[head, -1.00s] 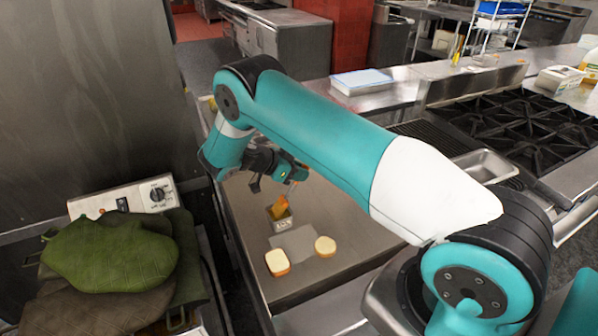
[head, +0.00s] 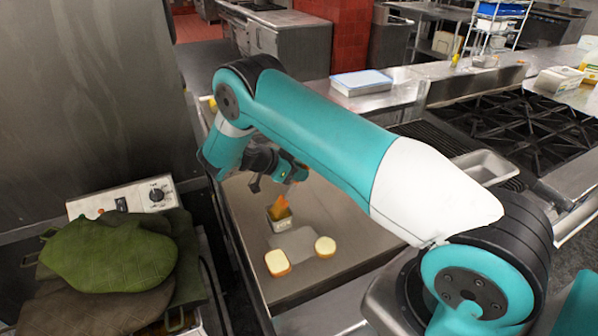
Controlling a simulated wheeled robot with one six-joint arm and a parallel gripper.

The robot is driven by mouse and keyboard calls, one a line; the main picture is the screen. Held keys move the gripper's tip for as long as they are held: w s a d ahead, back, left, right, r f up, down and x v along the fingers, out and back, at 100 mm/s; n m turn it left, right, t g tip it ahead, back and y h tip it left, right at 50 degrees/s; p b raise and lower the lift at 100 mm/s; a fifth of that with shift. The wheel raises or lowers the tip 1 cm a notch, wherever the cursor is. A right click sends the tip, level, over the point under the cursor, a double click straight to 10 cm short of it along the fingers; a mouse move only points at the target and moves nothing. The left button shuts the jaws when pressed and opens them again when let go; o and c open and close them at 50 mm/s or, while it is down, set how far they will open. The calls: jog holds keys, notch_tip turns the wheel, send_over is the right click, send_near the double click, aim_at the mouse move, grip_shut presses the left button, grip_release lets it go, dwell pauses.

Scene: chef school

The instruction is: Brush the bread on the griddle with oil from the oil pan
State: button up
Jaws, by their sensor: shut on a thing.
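Two pale bread slices lie on the flat griddle (head: 340,215): one at the front left (head: 278,263), one to its right (head: 325,247). The small metal oil pan (head: 280,223) stands behind them on the griddle. The orange head of the brush (head: 279,207) points down into the pan's opening, apart from both slices. My gripper (head: 288,178) is above and just behind the pan, shut on the brush. The fingertips and handle are small and partly hidden, and I cannot tell whether the brush touches oil.
Green oven mitts (head: 110,255) lie at the left, before a control box with a knob (head: 125,198). A black burner range (head: 520,125) and an empty metal tray (head: 484,166) are at the right. A grey patch (head: 293,243) lies between the slices and pan.

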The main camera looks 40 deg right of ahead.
dwell(0.4)
jog(key=shift+r+p, duration=1.35)
jog(key=shift+r, duration=2.15)
jog(key=shift+w+f+n+t+b, duration=0.15)
jog(key=shift+f+n+t+b, duration=0.25)
jog(key=shift+n+t+b, duration=0.25)
jog(key=a+f+n+t+b, duration=0.1)
jog(key=n+t+b, duration=0.1)
jog(key=f+n+t+b, duration=0.1)
jog(key=n+t+b, duration=0.1)
jog(key=n+t, duration=0.1)
jog(key=a+f+n+t+y+b, duration=0.1)
jog(key=f+n+t+b, duration=0.1)
jog(key=n, duration=0.1)
jog(key=shift+w+a, duration=0.25)
jog(key=shift+a, duration=0.05)
jog(key=s+a+f+n+t+y+b, duration=0.2)
jog(key=s+a+n+t+y+b, duration=0.3)
jog(key=a+n, duration=0.3)
jog(key=shift+s+f+y+b, duration=0.25)
jog(key=shift+s+y, duration=0.25)
jog(key=shift+y, duration=0.3)
